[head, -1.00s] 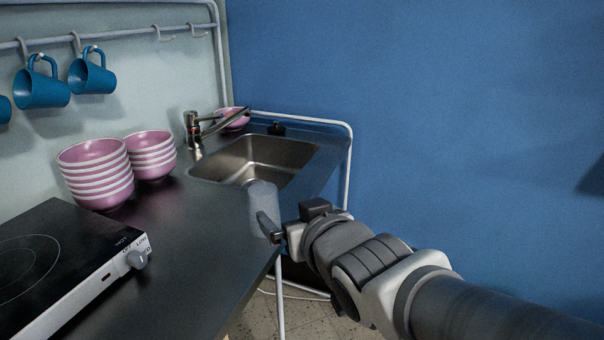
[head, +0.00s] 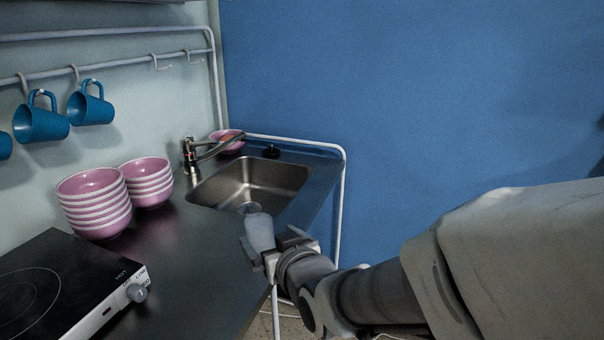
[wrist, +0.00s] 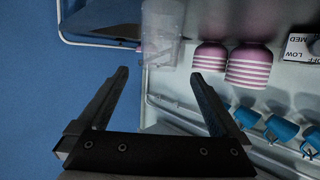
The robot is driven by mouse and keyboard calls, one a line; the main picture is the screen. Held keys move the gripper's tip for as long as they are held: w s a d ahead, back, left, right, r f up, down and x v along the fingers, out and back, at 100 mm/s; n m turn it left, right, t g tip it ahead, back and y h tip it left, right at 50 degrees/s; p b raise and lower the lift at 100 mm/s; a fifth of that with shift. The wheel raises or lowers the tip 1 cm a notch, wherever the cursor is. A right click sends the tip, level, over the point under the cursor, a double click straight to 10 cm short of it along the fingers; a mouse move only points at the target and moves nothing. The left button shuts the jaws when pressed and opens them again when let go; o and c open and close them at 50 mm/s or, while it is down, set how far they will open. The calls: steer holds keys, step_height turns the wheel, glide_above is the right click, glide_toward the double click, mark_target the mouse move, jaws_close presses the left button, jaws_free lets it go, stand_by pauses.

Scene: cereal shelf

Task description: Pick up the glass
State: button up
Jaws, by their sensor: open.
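The clear glass (head: 259,230) stands on the dark counter at the front edge of the sink, partly hidden by my gripper. My gripper (head: 268,248) is open and right at the glass, at the counter's right edge. In the wrist view the see-through glass (wrist: 162,32) shows ahead of my gripper (wrist: 158,74), lined up with the gap between the fingers. Nothing is gripped. I cannot tell whether a finger touches the glass.
The sink (head: 252,183) and tap (head: 192,155) lie behind the glass. Stacks of pink bowls (head: 95,205) and a hotplate (head: 60,285) are to the left. Blue mugs (head: 42,120) hang above. A white rail (head: 342,190) runs along the counter's right end.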

mark_target(264, 231)
steer(key=shift+w+a+p, duration=0.25)
steer(key=shift+w+p, duration=0.3)
steer(key=shift+p, duration=1.65)
steer(key=shift+p+x, duration=1.1)
steer(key=shift+x, duration=0.1)
steer(key=shift+f+x, duration=0.2)
steer(key=shift+x, duration=1.1)
steer(key=shift+f+x, duration=0.2)
steer(key=shift+x, duration=1.1)
steer(key=shift+f+x, duration=0.2)
steer(key=shift+x, duration=1.15)
steer(key=shift+s, duration=0.2)
steer(key=shift+c, duration=0.3)
